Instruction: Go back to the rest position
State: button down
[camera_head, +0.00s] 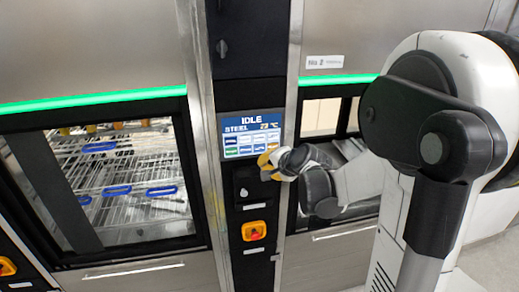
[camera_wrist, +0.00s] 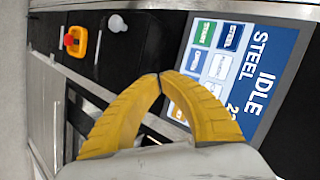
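My gripper (camera_head: 268,163) is in front of the washer's control column, just below the touch screen (camera_head: 251,135). The screen reads "IDLE" and "STEEL" with a temperature. In the wrist view, the two yellow fingers of my gripper (camera_wrist: 158,76) curve together and their tips meet, with nothing seen between them. The screen (camera_wrist: 240,70) lies to the right of the fingers there, partly hidden by the right finger. I cannot tell whether the fingertips touch the panel.
A red and yellow emergency switch (camera_head: 254,231) sits lower on the column. It also shows in the wrist view (camera_wrist: 74,40). The left washer's glass door (camera_head: 130,185) shows wire racks with blue clips inside. A second washer's window (camera_head: 320,117) is partly behind my arm. Grey floor (camera_head: 490,262) shows at lower right.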

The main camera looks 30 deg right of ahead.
dwell(0.4)
jog(key=s+a+f+n+g+b, duration=0.2)
jog(key=s+a+f+n+b, duration=0.55)
jog(key=s+a+b, duration=0.35)
jog(key=s+a+f+n+g+b, duration=0.1)
jog(key=s+a+f+n+b, duration=0.2)
jog(key=s+f+b, duration=0.2)
jog(key=s+a+f+n+g+b, duration=0.1)
jog(key=s+a+f+n+b, duration=0.2)
jog(key=s+f+b, duration=0.3)
jog(key=s+n, duration=0.1)
jog(key=s, duration=0.2)
jog(key=shift+s+a+f, duration=0.15)
jog(key=shift+a+f, duration=0.1)
jog(key=shift+f, duration=0.15)
dwell(0.9)
